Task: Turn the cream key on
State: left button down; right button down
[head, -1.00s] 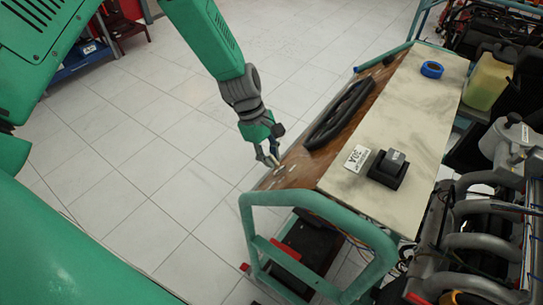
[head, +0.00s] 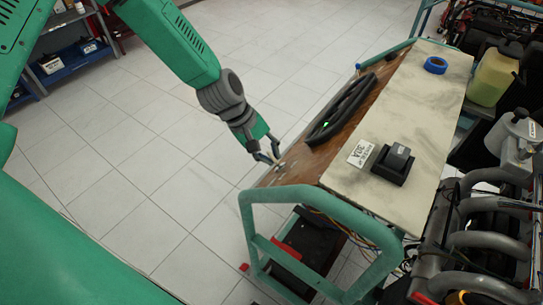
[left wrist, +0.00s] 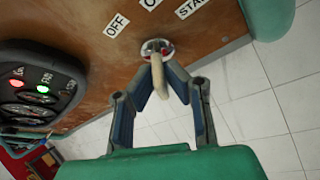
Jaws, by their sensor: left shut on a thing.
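The cream key (left wrist: 157,75) sits in a round metal switch (left wrist: 156,48) on the brown wooden panel (left wrist: 100,65), in the left wrist view. White labels stand around the switch; OFF (left wrist: 116,26) and part of START (left wrist: 190,8) can be read. My left gripper (left wrist: 163,80) is shut on the key, with a finger on each side of it. In the head view my left gripper (head: 270,157) is at the near end of the panel, and the key is too small to make out there. My right gripper is not in view.
A dark gauge cluster (left wrist: 38,88) with a red and a green light lit is left of the key. The bench's cream top (head: 405,140) holds a black box (head: 393,163) and blue tape (head: 435,65). A green tube frame (head: 250,225) borders the near end. Tiled floor is free at left.

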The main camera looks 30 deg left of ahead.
pick_arm(q)
jog(key=shift+m+b, duration=0.35)
jog(key=shift+m, duration=0.15)
jog(key=shift+t, duration=0.3)
jog(key=c, duration=1.6)
grip_release()
jog(key=shift+c, duration=0.2)
jog(key=shift+a, duration=0.15)
jog(key=v, duration=1.1)
jog(key=shift+a+r, duration=0.25)
jog(key=shift+a, duration=0.15)
